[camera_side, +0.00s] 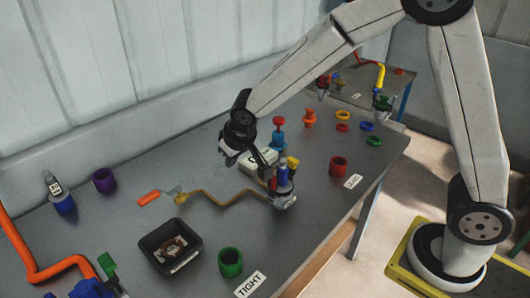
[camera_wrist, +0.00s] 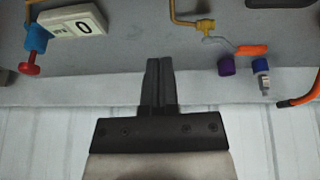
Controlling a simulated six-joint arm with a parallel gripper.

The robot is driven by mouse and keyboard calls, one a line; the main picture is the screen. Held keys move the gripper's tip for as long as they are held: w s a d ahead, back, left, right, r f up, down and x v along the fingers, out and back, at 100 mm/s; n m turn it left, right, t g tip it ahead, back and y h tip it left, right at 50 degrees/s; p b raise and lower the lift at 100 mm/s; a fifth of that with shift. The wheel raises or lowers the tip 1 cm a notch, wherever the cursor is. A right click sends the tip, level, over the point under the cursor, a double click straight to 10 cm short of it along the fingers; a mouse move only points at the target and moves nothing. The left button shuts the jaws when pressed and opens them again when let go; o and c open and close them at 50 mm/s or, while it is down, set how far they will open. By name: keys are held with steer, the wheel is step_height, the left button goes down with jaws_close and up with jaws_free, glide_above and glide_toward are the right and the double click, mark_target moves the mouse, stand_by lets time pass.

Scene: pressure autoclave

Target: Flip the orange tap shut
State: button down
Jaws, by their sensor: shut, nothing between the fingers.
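The orange tap handle (camera_side: 149,198) is a flat lever at the left end of a brass valve (camera_side: 180,198), on a bent brass pipe (camera_side: 228,202) above the grey table. In the wrist view the orange handle (camera_wrist: 252,49) is at the upper right, with the valve (camera_wrist: 205,27) to its left. The handle appears in line with the pipe's end, rather than across it. My gripper (camera_wrist: 160,62) is shut and empty. It is over the back of the table, apart from the tap, which lies to the right of the fingers in the wrist view.
A white box reading 0 (camera_wrist: 72,25) and a red-topped blue valve (camera_wrist: 34,48) are left of my fingers in the wrist view. Purple (camera_side: 104,180) and blue (camera_side: 61,202) pieces stand left of the handle. A black tray (camera_side: 172,248) is in front.

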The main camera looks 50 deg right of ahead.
steer(key=w+a+t, duration=0.2)
steer(key=w+a, duration=0.6)
steer(key=t, duration=0.1)
glide_above(160, 195)
steer(key=a, duration=0.3)
steer(key=shift+w+f, duration=0.2)
steer(key=shift+f, duration=0.15)
steer(key=shift+w+f, duration=0.1)
steer(key=shift+f, duration=0.05)
steer(key=shift+x, duration=4.85)
steer(key=shift+s+a, duration=0.15)
steer(key=shift+s, duration=1.8)
steer(key=shift+s+y, duration=0.15)
steer(key=shift+y, duration=0.15)
